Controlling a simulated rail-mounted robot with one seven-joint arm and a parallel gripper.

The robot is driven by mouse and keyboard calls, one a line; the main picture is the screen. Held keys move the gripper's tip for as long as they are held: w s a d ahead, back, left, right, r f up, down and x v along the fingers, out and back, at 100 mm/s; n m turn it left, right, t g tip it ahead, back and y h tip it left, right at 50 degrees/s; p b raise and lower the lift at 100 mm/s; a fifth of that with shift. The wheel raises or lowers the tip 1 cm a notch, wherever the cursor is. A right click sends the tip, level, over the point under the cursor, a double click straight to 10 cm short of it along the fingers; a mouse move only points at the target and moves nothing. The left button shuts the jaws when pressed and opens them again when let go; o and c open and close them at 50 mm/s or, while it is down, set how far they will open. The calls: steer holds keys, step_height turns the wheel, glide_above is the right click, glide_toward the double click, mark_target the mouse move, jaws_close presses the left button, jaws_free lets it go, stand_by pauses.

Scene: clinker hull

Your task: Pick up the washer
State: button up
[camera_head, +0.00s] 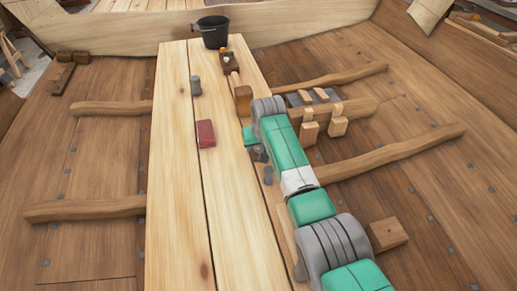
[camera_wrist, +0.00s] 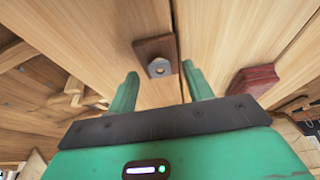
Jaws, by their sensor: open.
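In the wrist view, a small grey six-sided piece with a pale round centre, which I take for the washer (camera_wrist: 159,68), sits at the near end of a dark brown block (camera_wrist: 155,47) on the pale planks. My gripper (camera_wrist: 159,73) is open, with its two green fingers apart. The grey piece appears between the fingertips in the picture, with a gap on both sides. I see no contact; the height between them is hard to tell. In the head view my gripper (camera_head: 258,152) is mostly hidden by my arm, and I cannot make out the washer for sure.
A red block (camera_head: 205,133) lies on the pale plank bench (camera_head: 180,200); it also shows in the wrist view (camera_wrist: 253,79). A grey cylinder (camera_head: 196,85), a brown block (camera_head: 243,98) and a black bucket (camera_head: 213,31) stand farther back. The left plank's front is clear.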

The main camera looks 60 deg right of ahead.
steer(key=shift+f, duration=0.25)
steer(key=shift+c, duration=0.4)
steer(key=c, duration=1)
